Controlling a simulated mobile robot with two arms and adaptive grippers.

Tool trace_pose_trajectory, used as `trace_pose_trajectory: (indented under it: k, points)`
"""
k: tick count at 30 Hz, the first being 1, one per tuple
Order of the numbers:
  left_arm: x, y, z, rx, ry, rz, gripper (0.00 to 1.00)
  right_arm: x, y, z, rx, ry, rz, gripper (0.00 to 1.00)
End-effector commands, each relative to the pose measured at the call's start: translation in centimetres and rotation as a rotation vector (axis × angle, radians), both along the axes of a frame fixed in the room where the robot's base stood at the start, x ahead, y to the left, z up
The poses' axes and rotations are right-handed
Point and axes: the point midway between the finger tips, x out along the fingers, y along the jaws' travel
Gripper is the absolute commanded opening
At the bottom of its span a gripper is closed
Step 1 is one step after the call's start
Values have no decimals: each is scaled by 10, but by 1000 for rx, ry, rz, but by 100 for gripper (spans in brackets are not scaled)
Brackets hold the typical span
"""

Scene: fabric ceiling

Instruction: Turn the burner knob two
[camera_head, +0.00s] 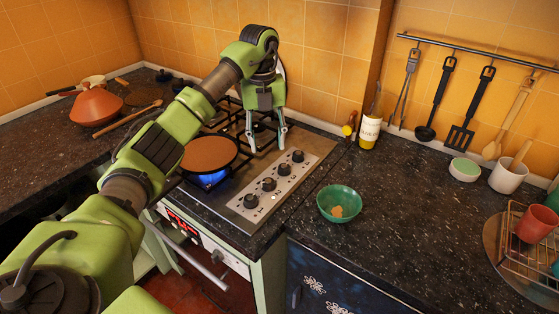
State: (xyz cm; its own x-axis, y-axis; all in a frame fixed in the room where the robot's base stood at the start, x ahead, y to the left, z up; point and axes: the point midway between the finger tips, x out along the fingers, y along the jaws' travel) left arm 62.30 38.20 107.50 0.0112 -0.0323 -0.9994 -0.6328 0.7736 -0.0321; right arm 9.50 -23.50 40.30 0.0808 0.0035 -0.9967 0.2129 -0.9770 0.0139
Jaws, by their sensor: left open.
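The stove's steel control panel (262,208) has a row of black burner knobs: the nearest knob (251,201), a second (269,184), a third (284,170) and the farthest (298,156). I cannot tell which is number two. My left gripper (267,149) is open and empty, fingers pointing down, over the back right of the hob. It is just left of and beyond the farthest knob and appears apart from the knobs. A brown-topped round pan (209,154) sits on the front burner, with a blue flame (211,179) under it. My right gripper is not in view.
A green bowl (339,203) stands on the counter right of the panel. A bottle (370,131) is near the back wall. Utensils hang from a rail (475,52). A wire rack (527,245) is far right. A red tagine (96,106) is left. Space above the knobs is clear.

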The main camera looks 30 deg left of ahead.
Motion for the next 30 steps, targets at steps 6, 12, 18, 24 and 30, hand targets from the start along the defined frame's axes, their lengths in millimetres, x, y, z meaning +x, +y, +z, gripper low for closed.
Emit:
trace_pose_trajectory:
  k: [6,12,18,24,30]
  points:
    - [-1,1,-22,3,4,4,42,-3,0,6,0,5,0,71]
    - [-1,-1,-64,2,6,2,42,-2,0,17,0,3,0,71]
    - [0,-3,-103,-1,2,2,42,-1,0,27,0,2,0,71]
    - [1,-4,-129,-1,1,1,42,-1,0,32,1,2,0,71]
    - [2,-4,-136,0,-2,1,42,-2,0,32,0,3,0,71]
